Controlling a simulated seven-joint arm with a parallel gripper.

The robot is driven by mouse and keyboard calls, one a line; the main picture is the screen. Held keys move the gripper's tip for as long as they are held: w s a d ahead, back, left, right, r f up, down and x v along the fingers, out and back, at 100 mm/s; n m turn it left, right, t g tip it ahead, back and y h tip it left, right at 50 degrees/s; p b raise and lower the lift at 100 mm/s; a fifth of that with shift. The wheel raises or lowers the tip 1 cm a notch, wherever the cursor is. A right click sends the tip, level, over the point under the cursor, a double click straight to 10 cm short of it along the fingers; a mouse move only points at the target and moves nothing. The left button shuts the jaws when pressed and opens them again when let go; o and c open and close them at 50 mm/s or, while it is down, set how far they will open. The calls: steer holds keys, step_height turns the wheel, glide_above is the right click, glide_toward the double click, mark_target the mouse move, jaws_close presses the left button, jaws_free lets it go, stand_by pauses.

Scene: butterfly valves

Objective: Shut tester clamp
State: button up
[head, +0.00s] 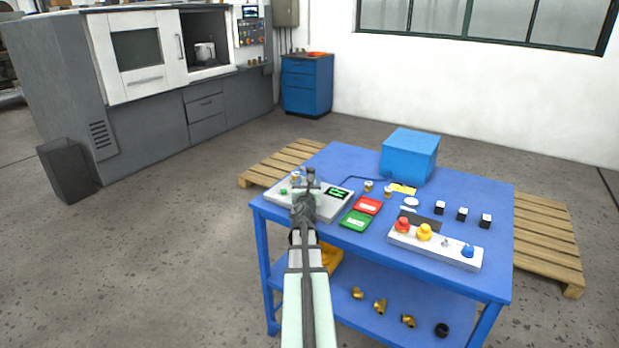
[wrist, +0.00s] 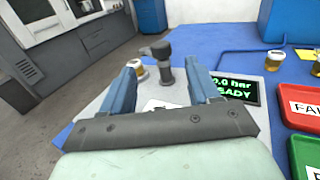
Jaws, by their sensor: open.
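The tester (head: 334,206) is a pale box at the left end of the blue table, and its lit display (wrist: 236,90) reads "2.0 bar" and "READY", partly cut by a finger. In the wrist view a dark clamp (wrist: 165,68) stands on the tester as an upright post with a head reaching left at its top. A small brass-coloured part (wrist: 137,68) with a white top stands left of the post, partly behind my left finger. My gripper (wrist: 165,78) is open and empty, its blue fingers either side of the post in the picture; contact cannot be told. In the head view my gripper (head: 306,190) hides part of the tester.
The red tray (head: 368,205) and green tray (head: 356,221) lie right of the tester. Two small brass-coloured parts (head: 368,186) stand behind them. A blue box (head: 409,156) stands at the back. A control panel (head: 434,246) with coloured knobs lies at the front right.

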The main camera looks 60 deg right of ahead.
steer(key=shift+v, duration=0.8)
